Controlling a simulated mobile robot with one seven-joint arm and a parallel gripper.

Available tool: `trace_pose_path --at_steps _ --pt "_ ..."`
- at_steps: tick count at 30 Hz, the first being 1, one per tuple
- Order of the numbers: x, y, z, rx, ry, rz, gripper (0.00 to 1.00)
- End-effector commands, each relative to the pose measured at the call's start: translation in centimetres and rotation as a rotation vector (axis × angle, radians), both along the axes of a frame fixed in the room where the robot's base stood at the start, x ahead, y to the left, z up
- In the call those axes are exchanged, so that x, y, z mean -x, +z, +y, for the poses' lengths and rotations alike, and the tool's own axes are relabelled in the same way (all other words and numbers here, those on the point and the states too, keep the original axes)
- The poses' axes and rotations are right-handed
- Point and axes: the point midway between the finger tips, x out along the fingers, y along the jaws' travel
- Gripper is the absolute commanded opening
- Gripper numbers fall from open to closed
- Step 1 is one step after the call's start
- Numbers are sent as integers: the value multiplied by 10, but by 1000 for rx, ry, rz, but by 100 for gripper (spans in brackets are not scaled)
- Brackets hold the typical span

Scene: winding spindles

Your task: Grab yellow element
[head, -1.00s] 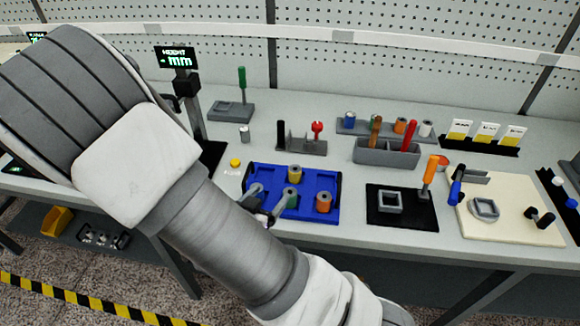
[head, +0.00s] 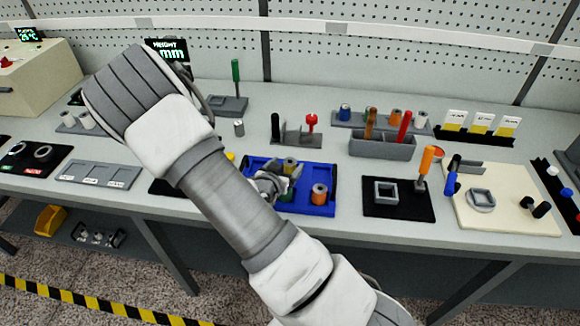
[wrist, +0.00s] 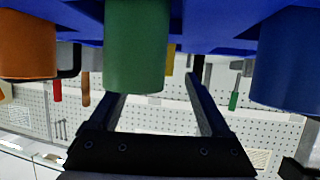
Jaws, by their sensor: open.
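The yellow spindle (head: 290,165) stands upright in the blue tray (head: 325,210), at the back of its middle. In the wrist view, which looks upside down, only a thin strip of the yellow spindle (wrist: 171,62) shows behind the green spindle (wrist: 137,45). My gripper (head: 281,180) is at the left part of the tray, close to the yellow and green spindles. In the wrist view its two fingers are apart with the green spindle in line between them. I cannot tell whether they touch anything.
An orange spindle (head: 319,194) stands at the tray's right, and a blue spindle (wrist: 297,55) shows in the wrist view. A grey tool box (head: 382,146) and a rack with a red-topped tool (head: 296,138) stand behind. A black mat (head: 400,208) lies right of the tray.

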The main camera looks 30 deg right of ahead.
Motion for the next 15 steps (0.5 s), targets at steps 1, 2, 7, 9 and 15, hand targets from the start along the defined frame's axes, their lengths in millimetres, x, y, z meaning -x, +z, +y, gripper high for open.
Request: trace_pose_path --at_steps 1,2,7,9,15 --pt "-5 -1 -8 2 -2 1 82" --pt "-7 -2 -12 2 -3 1 82" --pt "-18 -9 -22 1 -1 0 82" --pt "-20 -10 -22 1 0 -1 82" --pt "-19 -10 -22 1 0 -1 76"
